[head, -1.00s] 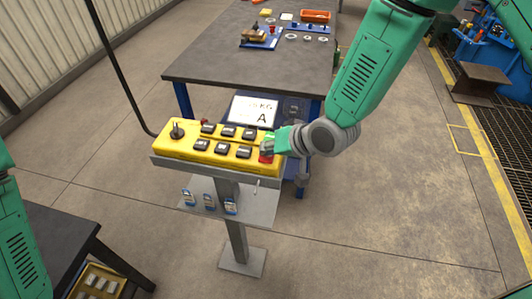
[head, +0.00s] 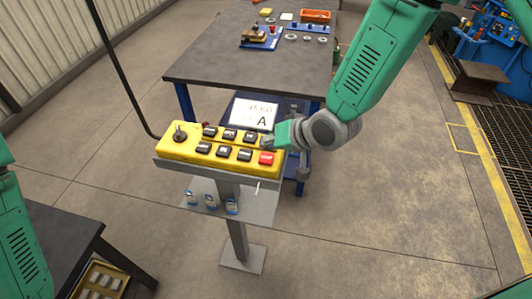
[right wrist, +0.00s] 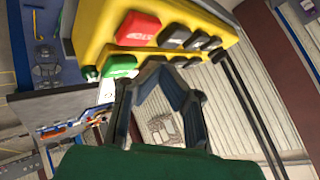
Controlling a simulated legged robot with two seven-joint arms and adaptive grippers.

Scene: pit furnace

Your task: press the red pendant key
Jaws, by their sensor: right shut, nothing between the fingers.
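The yellow pendant (head: 190,152) rests on a grey stand, with a rotary knob at its left end and two rows of black keys. The red key (head: 266,158) is at the right end of its near row, fully in sight. It also shows in the right wrist view (right wrist: 138,27), with a green key (right wrist: 120,66) beside it. My right gripper (head: 268,142) is shut and empty, just behind the red key over the far row's right end. In the right wrist view, its fingertips (right wrist: 163,68) are apart from the red key. My left gripper is out of view.
A dark table (head: 215,70) with parts and an orange bin (head: 315,16) stands behind the pendant. A sign with a big A (head: 252,113) is just behind it. A cable (head: 120,70) hangs at the left. Small blue-labelled padlock-like items (head: 210,201) sit on the lower shelf.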

